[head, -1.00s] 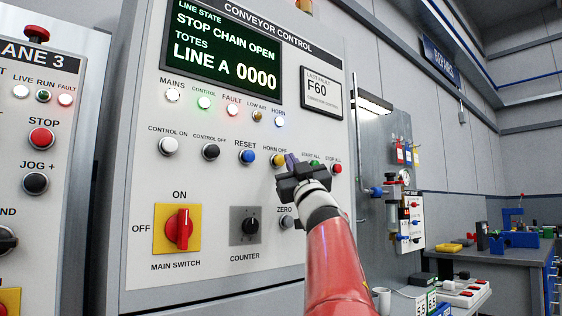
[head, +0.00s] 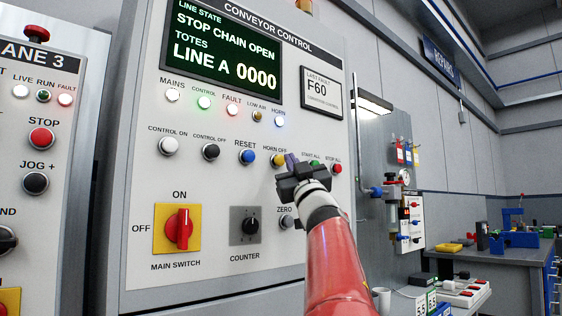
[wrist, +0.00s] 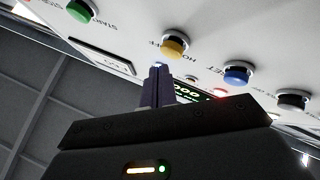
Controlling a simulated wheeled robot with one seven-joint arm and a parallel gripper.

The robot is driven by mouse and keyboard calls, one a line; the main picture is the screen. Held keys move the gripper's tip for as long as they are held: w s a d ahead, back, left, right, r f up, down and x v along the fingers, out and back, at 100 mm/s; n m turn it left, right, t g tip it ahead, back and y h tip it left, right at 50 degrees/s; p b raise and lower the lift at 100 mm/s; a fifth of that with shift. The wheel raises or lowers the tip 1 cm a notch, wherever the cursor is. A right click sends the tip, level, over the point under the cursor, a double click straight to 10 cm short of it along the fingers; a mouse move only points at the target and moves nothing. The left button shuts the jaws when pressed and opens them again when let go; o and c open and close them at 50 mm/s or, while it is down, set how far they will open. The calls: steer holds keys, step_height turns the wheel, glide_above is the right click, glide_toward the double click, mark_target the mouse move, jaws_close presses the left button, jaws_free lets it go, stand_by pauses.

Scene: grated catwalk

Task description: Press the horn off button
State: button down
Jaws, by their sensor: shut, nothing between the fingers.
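The yellow horn off button (head: 277,160) sits on the conveyor control panel (head: 130,240), between the blue reset button (head: 247,157) and the green start all button (head: 314,164). My gripper (head: 291,160) is shut and empty, its fingertips just right of the yellow button in the head view. In the wrist view the yellow button (wrist: 175,44) stands beyond the closed fingers (wrist: 158,72), with a gap seeming to remain in the picture. I cannot tell the exact distance to the panel. The horn lamp (head: 280,121) glows bluish white above the button.
The red stop all button (head: 337,168) is right of the green one. The red main switch (head: 179,229) and the counter knob (head: 250,226) are lower on the panel. A workbench (head: 500,262) stands at the right, apart from my arm.

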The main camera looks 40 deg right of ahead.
steer(key=shift+w, duration=0.15)
stand_by(0.4)
steer(key=shift+w, duration=0.3)
steer(key=shift+w+a+p, duration=0.1)
steer(key=shift+w+p, duration=0.35)
steer(key=shift+w, duration=0.35)
stand_by(0.9)
steer(key=shift+s, duration=0.15)
stand_by(0.3)
steer(key=shift+s, duration=1.05)
steer(key=shift+s+d+b, duration=0.15)
steer(key=shift+s, duration=1.1)
steer(key=shift+s+d+b, duration=0.15)
steer(key=shift+s, duration=1.1)
